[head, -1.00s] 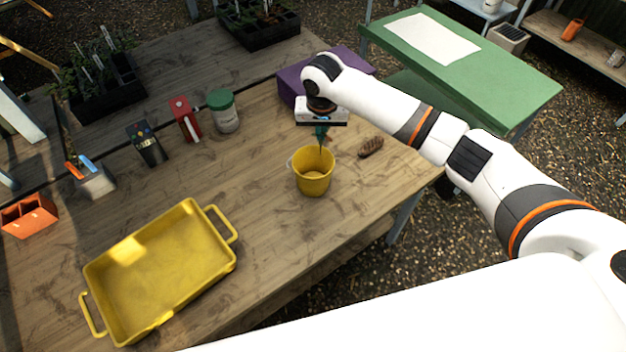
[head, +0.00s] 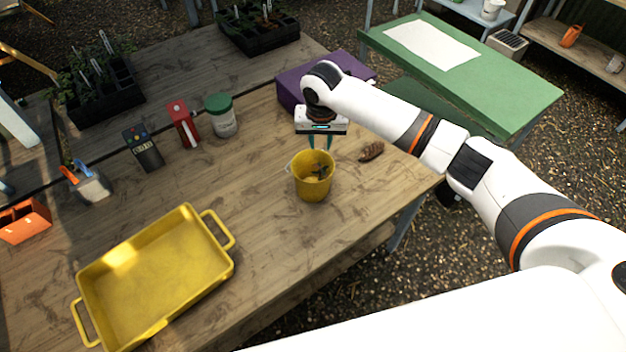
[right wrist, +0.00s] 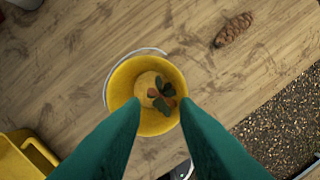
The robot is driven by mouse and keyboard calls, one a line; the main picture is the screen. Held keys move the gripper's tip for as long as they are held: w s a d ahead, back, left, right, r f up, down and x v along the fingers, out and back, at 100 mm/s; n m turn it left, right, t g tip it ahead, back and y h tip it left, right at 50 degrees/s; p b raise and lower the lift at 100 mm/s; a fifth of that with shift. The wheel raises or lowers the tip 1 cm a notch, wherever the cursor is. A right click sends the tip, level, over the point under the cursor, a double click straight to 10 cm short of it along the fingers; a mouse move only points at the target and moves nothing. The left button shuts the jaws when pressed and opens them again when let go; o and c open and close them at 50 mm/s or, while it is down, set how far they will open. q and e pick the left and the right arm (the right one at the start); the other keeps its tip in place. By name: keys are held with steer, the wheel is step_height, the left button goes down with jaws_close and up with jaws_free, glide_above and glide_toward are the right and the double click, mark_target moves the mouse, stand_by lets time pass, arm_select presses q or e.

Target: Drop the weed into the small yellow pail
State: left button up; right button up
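The small yellow pail (head: 313,188) stands upright on the wooden table, its wire handle folded to one side. The weed (head: 320,171), a small dark green leafy plant, lies inside the pail; in the right wrist view the weed (right wrist: 162,97) rests in the bottom with a reddish-brown bit beside it. My right gripper (head: 320,146) is above the pail's far rim, pointing down, with its two green fingers apart and empty. In the right wrist view the fingertips (right wrist: 160,105) show on either side of the pail's near rim (right wrist: 112,100). My left gripper is not in view.
A pine cone (head: 371,151) lies right of the pail, near the table edge. A purple box (head: 300,88) stands behind my right gripper. A yellow tray (head: 150,285) is at front left. A green-lidded jar (head: 222,118) and a red tin (head: 183,124) stand behind left.

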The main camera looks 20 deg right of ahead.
step_height(320, 180, up, 12)
steer(key=s+b, duration=0.1)
steer(key=b, duration=0.1)
steer(key=shift+s+a+f, duration=0.15)
steer(key=shift+s+a, duration=0.1)
steer(key=shift+s, duration=0.1)
